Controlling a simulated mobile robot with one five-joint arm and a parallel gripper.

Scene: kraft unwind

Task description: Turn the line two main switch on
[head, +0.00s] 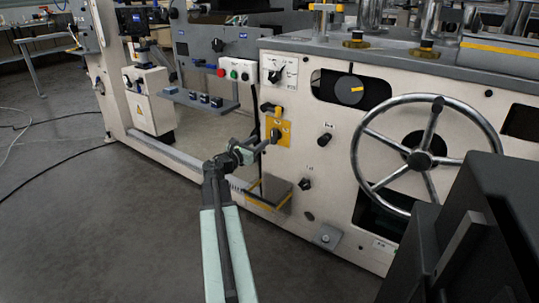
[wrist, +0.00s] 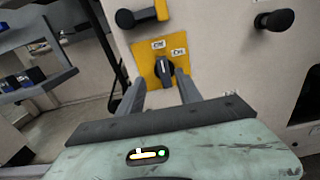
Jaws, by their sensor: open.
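The switch is a black rotary knob (wrist: 165,70) with a white pointer mark, on a yellow plate (wrist: 147,60) with two small labels above it. In the wrist view the pointer stands nearly upright; the labels are too small to read surely. The plate also shows on the cream machine side in the head view (head: 285,126). My gripper (wrist: 161,82) is open, with one finger at each side of the knob in the picture. I cannot tell whether the fingers reach around it or touch it. In the head view my gripper (head: 261,148) is close to the plate.
A black handle on a yellow base (wrist: 142,15) sits just above the plate. A black knob (head: 325,138) and a large handwheel (head: 420,160) are to the right. A grey shelf with dark blocks (head: 200,100) is to the left. The floor at left is mostly clear.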

